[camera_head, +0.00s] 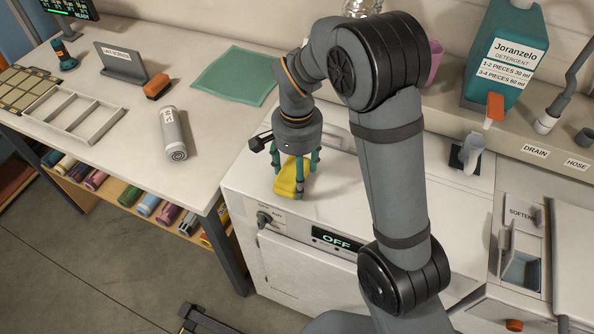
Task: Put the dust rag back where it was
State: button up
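A bright yellow, soft-looking lump, which appears to be the dust rag (287,188), is on the white top of the machine (350,185), near its front left edge. My gripper (298,180) points down over it from above, with its teal fingers around the yellow thing. The fingers stand apart with the yellow between them. Whether they press on it, and whether it is lifted off the top, I cannot tell. The gripper body and fingers hide part of it.
Left, a worktable holds a teal mat (236,76), a grey cylinder (173,133), an orange-backed block (157,86), a sign stand (121,63) and a divided tray (75,110). A detergent jug (505,55) stands on the back ledge.

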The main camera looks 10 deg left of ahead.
jog(key=shift+f, duration=0.2)
jog(key=o, duration=1)
jog(key=shift+o, duration=0.6)
jog(key=shift+r, duration=0.55)
notch_tip(320, 180, up, 11)
jog(key=shift+r+p, duration=0.15)
jog(key=shift+p, duration=0.25)
